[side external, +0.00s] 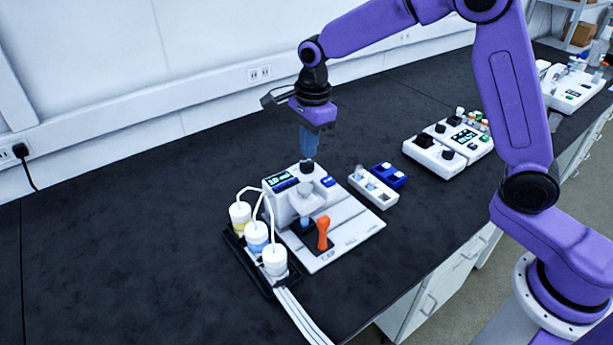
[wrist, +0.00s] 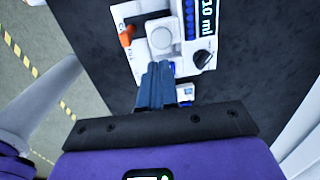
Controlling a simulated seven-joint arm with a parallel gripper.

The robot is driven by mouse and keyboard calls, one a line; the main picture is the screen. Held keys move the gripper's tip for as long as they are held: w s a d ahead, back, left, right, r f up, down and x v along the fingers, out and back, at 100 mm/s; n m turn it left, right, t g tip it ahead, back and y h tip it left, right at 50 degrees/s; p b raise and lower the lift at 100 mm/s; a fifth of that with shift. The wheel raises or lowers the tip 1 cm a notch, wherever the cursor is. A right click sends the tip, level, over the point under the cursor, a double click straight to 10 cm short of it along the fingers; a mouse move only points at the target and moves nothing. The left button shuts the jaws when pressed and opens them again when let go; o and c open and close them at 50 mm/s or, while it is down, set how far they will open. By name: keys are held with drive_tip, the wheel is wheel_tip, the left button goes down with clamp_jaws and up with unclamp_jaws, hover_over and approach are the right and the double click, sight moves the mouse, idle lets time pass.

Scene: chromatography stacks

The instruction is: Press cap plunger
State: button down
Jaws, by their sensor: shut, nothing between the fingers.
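A white dispensing device (side external: 350,232) stands on the dark bench, with a lit display (side external: 283,181), a black knob (side external: 307,167) and an orange lever (side external: 323,232). In the wrist view a round white cap (wrist: 162,38) sits on the device, between the orange lever (wrist: 126,36) and the display (wrist: 208,16); I take it as the cap plunger. My gripper (side external: 308,157) points down above the device, its blue fingers shut and empty. In the wrist view the fingertips (wrist: 156,66) appear just below the cap. I cannot tell whether they touch anything. The fingers hide part of the device.
Bottles with white caps (side external: 257,232) and tubes stand in a black tray at the device's left. A white rack (side external: 373,187) and a blue rack (side external: 388,175) sit to its right. Another white device (side external: 448,146) stands farther right. The bench at left is clear.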

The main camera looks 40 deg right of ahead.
sight(307, 187)
drive_tip(key=f, duration=0.9)
drive_tip(key=shift+w+a+f, duration=0.15)
drive_tip(key=shift+w, duration=0.1)
drive_tip(key=shift+f, duration=0.1)
drive_tip(key=shift+s+f, duration=0.1)
drive_tip(key=shift+f, duration=0.85)
wheel_tip(307, 187, up, 14)
drive_tip(key=shift+s+d+r, duration=0.2)
drive_tip(key=shift+s, duration=0.1)
